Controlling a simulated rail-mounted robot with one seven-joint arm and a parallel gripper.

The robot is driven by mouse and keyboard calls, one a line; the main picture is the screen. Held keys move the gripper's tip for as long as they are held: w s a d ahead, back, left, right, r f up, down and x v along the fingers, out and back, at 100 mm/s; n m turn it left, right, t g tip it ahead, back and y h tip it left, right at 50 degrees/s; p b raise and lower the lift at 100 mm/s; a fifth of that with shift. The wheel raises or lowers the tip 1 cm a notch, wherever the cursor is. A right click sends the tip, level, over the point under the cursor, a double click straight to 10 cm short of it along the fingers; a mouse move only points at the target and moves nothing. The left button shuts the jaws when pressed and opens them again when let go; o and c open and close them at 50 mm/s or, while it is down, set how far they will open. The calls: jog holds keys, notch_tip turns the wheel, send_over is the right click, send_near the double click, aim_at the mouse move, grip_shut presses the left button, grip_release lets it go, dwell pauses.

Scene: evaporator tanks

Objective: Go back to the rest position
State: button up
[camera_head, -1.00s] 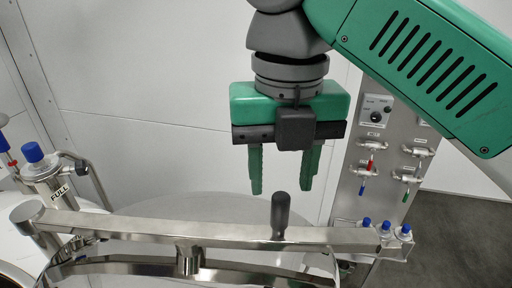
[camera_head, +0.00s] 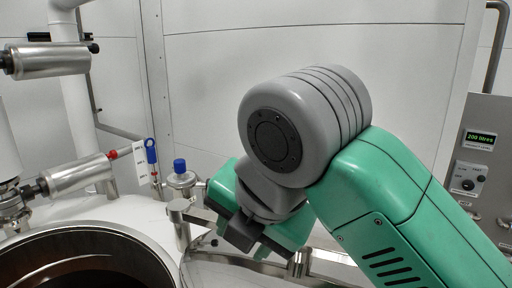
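My gripper (camera_head: 262,222) is at the lower middle of the head view, partly behind my grey wrist joint. Its green body is tilted, and its fingers cannot be made out, so I cannot tell whether it is open or shut. No held object shows. It appears close to the steel bar and shiny tank lid (camera_head: 215,272) at the bottom; whether it touches them is unclear.
An open tank (camera_head: 125,232) with a dark inside is at the lower left. A blue-capped steel fitting (camera_head: 181,183) stands left of my gripper. Steel cylinders (camera_head: 75,175) project from the left. A control panel (camera_head: 480,160) reading "200 litres" is at right.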

jog(key=a+r+m+t+y, duration=0.6)
jog(key=a+r+m+t, duration=0.1)
jog(key=a, duration=0.5)
jog(key=s+d+r+m+t+h, duration=0.1)
jog(key=s+d+m+t+h, duration=0.8)
jog(key=m, duration=1.4)
jog(key=s+d+t, duration=0.2)
jog(key=d+t, duration=0.1)
jog(key=d, duration=0.1)
jog(key=shift+s+d+r+m+t, duration=0.3)
jog(key=shift+s+r+m+t, duration=0.05)
jog(key=shift+s+m+t, duration=0.05)
